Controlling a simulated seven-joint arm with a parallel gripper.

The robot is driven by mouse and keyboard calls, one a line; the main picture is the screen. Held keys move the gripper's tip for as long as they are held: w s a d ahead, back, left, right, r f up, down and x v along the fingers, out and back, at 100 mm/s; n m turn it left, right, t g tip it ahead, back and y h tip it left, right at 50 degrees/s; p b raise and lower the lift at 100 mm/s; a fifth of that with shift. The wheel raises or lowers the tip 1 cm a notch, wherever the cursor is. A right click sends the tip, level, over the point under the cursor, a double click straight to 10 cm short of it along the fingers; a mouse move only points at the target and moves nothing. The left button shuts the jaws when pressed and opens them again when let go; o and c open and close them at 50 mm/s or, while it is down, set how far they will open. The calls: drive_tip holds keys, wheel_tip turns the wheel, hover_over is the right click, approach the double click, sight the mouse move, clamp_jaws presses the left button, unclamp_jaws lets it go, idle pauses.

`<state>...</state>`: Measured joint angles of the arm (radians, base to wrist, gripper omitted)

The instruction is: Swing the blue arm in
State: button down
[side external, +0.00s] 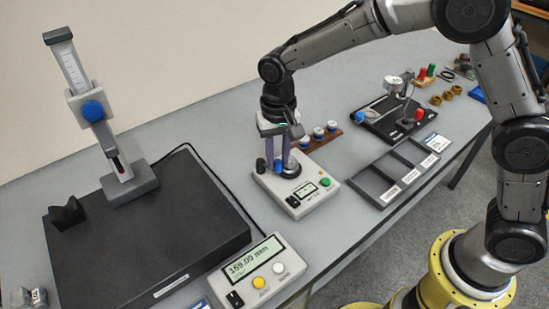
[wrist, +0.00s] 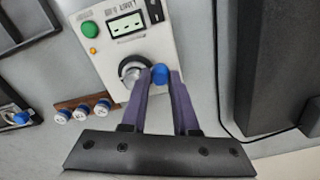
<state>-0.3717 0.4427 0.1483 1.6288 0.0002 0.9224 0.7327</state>
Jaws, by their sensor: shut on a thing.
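The blue arm's end shows in the wrist view as a blue rounded piece (wrist: 160,75) beside a round metal-ringed seat on a pale instrument box (wrist: 145,47). My gripper (wrist: 161,78) has its two purple fingers down on either side of the blue piece, shut on it. In the side view my gripper (side external: 278,160) points straight down over the back of the same box (side external: 297,196), with blue showing low between and beside the fingers. The rest of the blue arm is mostly hidden by the fingers, so its exact angle cannot be told.
The box has a green button (side external: 325,182) and a small display. Several white-and-blue capped pieces stand on a brown rack (side external: 322,143) close behind. A black granite plate (side external: 150,245) with a height gauge (side external: 92,105) lies left. A grey sectioned tray (side external: 400,172) lies right.

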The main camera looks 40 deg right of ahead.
drive_tip(key=shift+w+d+n, duration=0.15)
drive_tip(key=shift+d+n, duration=0.15)
drive_tip(key=shift+n, duration=0.5)
drive_tip(key=c, duration=0.7)
unclamp_jaws()
drive_tip(key=shift+r, duration=0.15)
wheel_tip(320, 180, up, 14)
drive_tip(key=shift+f, duration=0.2)
drive_tip(key=shift+d, duration=0.15)
